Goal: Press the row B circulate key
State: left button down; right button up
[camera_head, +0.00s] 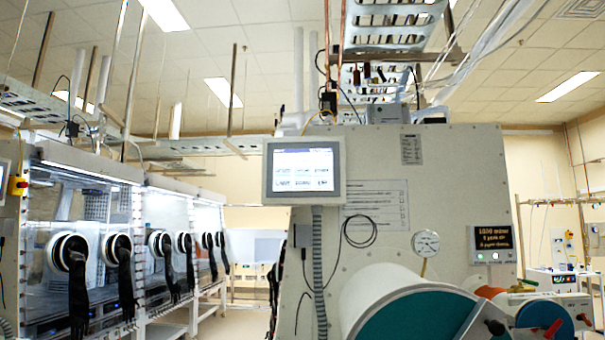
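A touch panel (303,169) with a white frame hangs on the near end of the large grey cabinet (450,165). Its lit screen shows a dark header and two rows of small keys whose labels are too small to read. A small dark display (493,237) with orange text sits lower right on the same cabinet, with two small lit spots below it. I cannot tell which key is the row B circulate key. Neither of my grippers is in view.
A row of gloveboxes (90,235) with black gloves runs along the left. A big white cylinder with a teal door (417,315) juts out below the cabinet face, near a round gauge (426,243). An aisle (235,325) is open between the rows. A grey hose (319,265) hangs below the touch panel.

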aim_at(300, 171)
jog(key=i+l+u, duration=0.1)
jog(key=i, duration=0.4)
jog(key=i+l+u, duration=0.1)
jog(key=i+l, duration=0.25)
jog(key=i, duration=0.15)
jog(key=i+l+u, duration=0.1)
jog(key=i+l, duration=0.15)
jog(key=i, duration=0.25)
jog(key=i+l, duration=0.35)
jog(key=i, duration=0.15)
jog(key=j+u, duration=0.05)
